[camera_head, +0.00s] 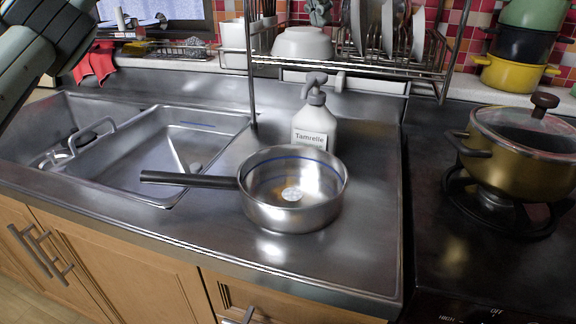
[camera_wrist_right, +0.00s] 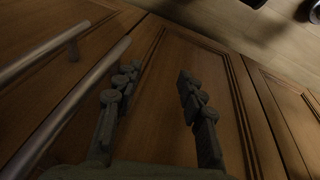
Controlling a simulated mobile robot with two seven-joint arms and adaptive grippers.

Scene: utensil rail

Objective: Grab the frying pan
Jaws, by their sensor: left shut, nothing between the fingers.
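The frying pan (camera_head: 293,205) is a deep silver metal pan standing upright on the steel counter. Its black handle (camera_head: 188,180) points left, over the sink's right edge. My left gripper (camera_head: 66,22) is partly in view at the top left corner of the head view, dark and shut, well apart from the pan. My right gripper (camera_wrist_right: 157,82) is open in the right wrist view, with nothing between its fingers. It faces a wooden cabinet door, and the pan is not in that view.
A Tamrelle pump bottle (camera_head: 315,125) stands just behind the pan. A wire dish rack (camera_head: 350,68) rises behind it. The sink (camera_head: 215,128) is at left, a lidded gold pot (camera_head: 515,155) on the stove at right. Counter is clear at the pan's front right. Cabinet handles (camera_wrist_right: 70,105) are near my right gripper.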

